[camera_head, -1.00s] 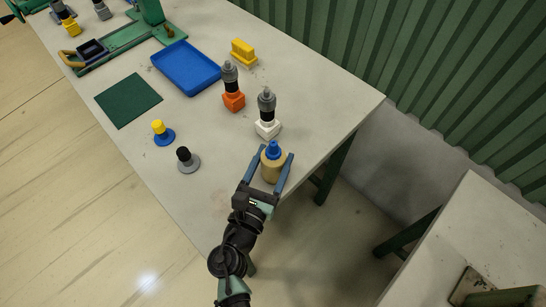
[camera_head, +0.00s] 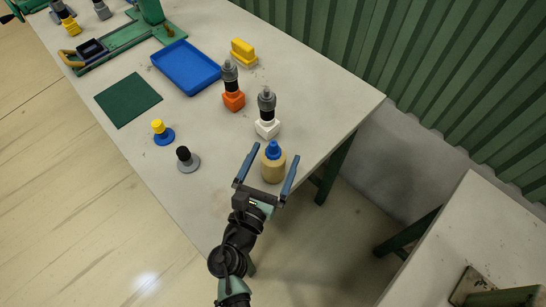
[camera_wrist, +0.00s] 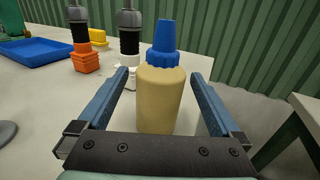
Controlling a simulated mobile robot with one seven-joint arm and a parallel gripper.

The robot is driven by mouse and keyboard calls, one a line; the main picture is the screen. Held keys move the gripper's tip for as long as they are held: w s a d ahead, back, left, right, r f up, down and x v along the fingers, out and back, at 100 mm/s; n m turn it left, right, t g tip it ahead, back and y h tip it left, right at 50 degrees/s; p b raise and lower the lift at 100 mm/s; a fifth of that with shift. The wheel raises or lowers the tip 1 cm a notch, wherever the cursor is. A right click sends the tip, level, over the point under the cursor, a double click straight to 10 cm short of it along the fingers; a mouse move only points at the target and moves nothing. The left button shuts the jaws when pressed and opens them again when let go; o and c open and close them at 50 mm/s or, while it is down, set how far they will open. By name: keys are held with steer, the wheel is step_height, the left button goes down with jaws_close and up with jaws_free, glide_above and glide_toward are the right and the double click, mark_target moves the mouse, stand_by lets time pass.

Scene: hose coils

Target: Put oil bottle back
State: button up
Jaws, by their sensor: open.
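The oil bottle (camera_head: 272,166) is tan with a blue cap and stands upright near the table's right front edge. It also shows in the wrist view (camera_wrist: 160,98), centred between my fingers. My gripper (camera_head: 270,164) is open around the bottle, one blue finger on each side. Gaps show between both fingers and the bottle. The bottle's base is hidden behind the gripper's palm in the wrist view.
White-based (camera_head: 267,128) and orange-based (camera_head: 233,100) fittings stand behind the bottle. A grey-based black knob (camera_head: 188,160) and a blue-based yellow knob (camera_head: 162,132) stand left. Farther back are a blue tray (camera_head: 188,88), a green mat (camera_head: 128,101) and a yellow block (camera_head: 243,52).

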steer(key=shift+p+v, duration=0.7)
steer(key=shift+v, duration=3.25)
steer(key=shift+s, duration=0.15)
steer(key=b+v, duration=0.1)
steer(key=v, duration=1.1)
steer(key=shift+s, duration=0.35)
steer(key=shift+a, duration=0.1)
